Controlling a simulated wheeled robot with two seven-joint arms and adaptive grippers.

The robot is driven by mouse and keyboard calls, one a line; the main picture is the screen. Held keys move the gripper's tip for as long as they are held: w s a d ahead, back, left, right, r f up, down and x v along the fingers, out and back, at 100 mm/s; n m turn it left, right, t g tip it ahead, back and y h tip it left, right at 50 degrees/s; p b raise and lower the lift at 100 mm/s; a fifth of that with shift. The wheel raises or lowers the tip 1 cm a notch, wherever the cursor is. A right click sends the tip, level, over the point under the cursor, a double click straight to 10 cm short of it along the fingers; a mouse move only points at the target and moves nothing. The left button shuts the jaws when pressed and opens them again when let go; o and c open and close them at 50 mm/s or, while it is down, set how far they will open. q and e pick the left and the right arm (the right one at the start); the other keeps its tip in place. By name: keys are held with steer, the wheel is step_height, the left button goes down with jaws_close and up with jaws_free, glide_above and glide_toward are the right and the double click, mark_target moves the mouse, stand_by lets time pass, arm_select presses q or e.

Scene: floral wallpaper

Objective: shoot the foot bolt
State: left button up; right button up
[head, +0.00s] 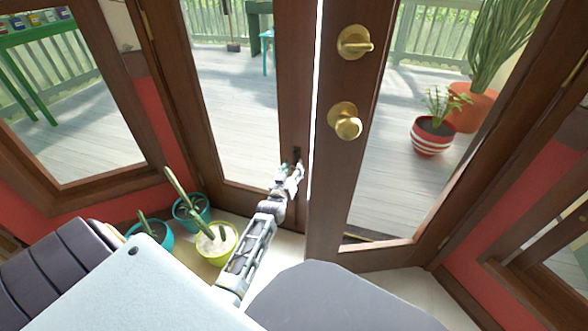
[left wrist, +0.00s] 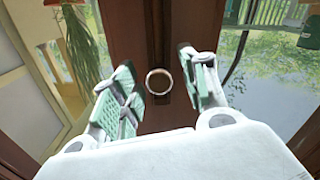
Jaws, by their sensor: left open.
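The foot bolt (head: 297,157) is a dark narrow fitting low on the inner edge of the left door (head: 294,100); my gripper covers part of it. In the left wrist view, a pale round ring or knob (left wrist: 159,82), seemingly the bolt's handle, stands out against the dark door wood below a dark vertical rod (left wrist: 157,35). My left gripper (head: 290,172) reaches to the bolt from the front. In the left wrist view its padded fingers (left wrist: 166,88) are spread, one on each side of the ring, with gaps showing. My right gripper is in neither view.
The right door (head: 335,190) carries a brass thumb-turn (head: 354,43) and a brass knob (head: 346,122). A thin bright gap runs between the doors. Potted cacti (head: 217,242) stand on the floor left of my arm. Beyond the glass lies a deck with striped and terracotta pots.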

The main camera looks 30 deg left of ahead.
arm_select(q)
steer(key=shift+w+a, duration=0.2)
steer(key=shift+w, duration=0.5)
jaws_close()
